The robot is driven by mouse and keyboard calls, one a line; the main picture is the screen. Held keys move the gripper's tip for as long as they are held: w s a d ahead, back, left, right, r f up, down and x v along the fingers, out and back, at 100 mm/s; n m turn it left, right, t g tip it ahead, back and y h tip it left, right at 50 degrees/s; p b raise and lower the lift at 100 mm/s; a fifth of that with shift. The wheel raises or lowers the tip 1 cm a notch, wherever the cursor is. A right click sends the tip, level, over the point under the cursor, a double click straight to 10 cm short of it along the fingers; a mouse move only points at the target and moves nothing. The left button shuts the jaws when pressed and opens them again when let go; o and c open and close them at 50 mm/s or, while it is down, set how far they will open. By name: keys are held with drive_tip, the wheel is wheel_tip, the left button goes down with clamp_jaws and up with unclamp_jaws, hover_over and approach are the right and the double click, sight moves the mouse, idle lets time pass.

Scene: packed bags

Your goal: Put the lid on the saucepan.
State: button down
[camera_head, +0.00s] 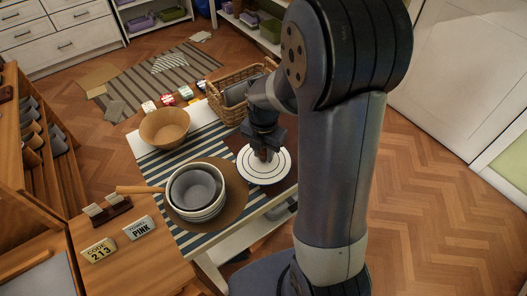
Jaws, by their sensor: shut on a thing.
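The saucepan (207,211) stands on a round brown mat at the near part of the table, with its wooden handle (140,189) pointing left. It looks pale outside and grey inside, and its top is uncovered. The lid (277,169) is a round white disc with dark rings, to the right of the saucepan and apart from it. My gripper (265,153) points down over the middle of the lid and is shut on it at its centre. The fingertips partly hide the grip. I cannot tell whether the lid touches the table.
A wicker basket (233,83) is at the table's back right. Small cartons (167,100) line the back edge. A wooden rack (60,175) and label cards (139,228) are at left.

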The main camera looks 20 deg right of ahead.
sight(263, 152)
drive_tip(key=shift+r+p, duration=2.6)
drive_tip(key=shift+r, duration=0.95)
drive_tip(key=shift+a, duration=0.1)
drive_tip(key=s+a, duration=0.2)
drive_tip(key=a, duration=0.8)
drive_tip(key=s+a, duration=0.1)
drive_tip(key=a, duration=0.9)
drive_tip(key=shift+s, duration=0.4)
drive_tip(key=shift+f, duration=0.25)
drive_tip(key=shift+f+b, duration=0.8)
drive_tip(key=shift+f, duration=0.05)
drive_tip(key=shift+f+b, duration=0.85)
drive_tip(key=shift+f, duration=0.25)
